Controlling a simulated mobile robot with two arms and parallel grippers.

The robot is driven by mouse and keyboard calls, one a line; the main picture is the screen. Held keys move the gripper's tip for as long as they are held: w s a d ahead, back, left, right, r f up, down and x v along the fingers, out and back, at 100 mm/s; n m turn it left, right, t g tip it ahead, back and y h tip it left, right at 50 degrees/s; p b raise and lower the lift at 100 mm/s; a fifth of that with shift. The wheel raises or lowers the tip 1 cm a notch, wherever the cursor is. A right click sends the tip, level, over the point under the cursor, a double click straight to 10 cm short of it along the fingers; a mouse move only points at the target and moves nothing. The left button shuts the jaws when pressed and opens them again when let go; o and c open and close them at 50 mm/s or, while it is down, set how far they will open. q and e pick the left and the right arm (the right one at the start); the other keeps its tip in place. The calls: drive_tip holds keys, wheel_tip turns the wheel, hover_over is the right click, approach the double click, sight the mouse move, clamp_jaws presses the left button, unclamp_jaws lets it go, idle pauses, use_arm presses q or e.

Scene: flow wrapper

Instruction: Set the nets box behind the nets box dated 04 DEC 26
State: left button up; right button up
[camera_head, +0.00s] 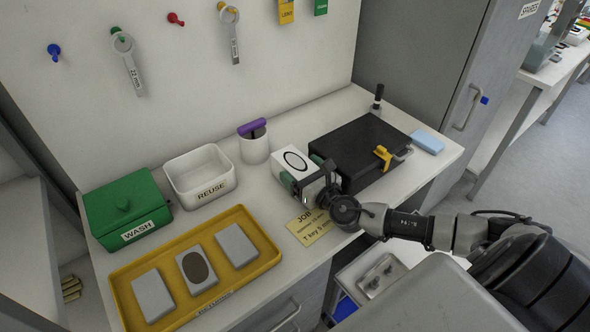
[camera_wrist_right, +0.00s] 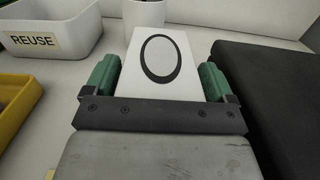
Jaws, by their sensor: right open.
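A white box (camera_head: 292,159) with a black oval ring on its top stands on the bench left of the black case. It also shows in the right wrist view (camera_wrist_right: 160,62). My right gripper (camera_head: 304,171) is open, its green finger pads on either side of this box's near part. In the wrist view, the pads of my right gripper (camera_wrist_right: 159,82) flank the box, with no clear grip on it. I see no nets label and no 04 DEC 26 date on anything; I cannot tell whether this is a nets box. My left gripper is out of view.
A black case (camera_head: 352,145) with a yellow clamp sits right of the box. A white cup (camera_head: 255,150), REUSE bin (camera_head: 200,172) and green WASH box (camera_head: 122,208) stand left. A yellow tray (camera_head: 262,262) holds grey blocks. A yellow JOB card (camera_head: 312,232) lies in front.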

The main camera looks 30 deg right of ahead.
drive_tip(key=shift+w, duration=0.2)
drive_tip(key=c, duration=0.8)
wheel_tip(320, 180, up, 10)
drive_tip(key=shift+a+r+p, duration=0.1)
drive_tip(key=shift+p, duration=1.15)
drive_tip(key=s+a+f+m+h, duration=0.1)
drive_tip(key=s+a+f, duration=0.1)
drive_tip(key=s+a, duration=1.1)
drive_tip(key=shift+s+f, duration=0.4)
drive_tip(key=shift+s, duration=0.7)
drive_tip(key=shift+a, duration=0.15)
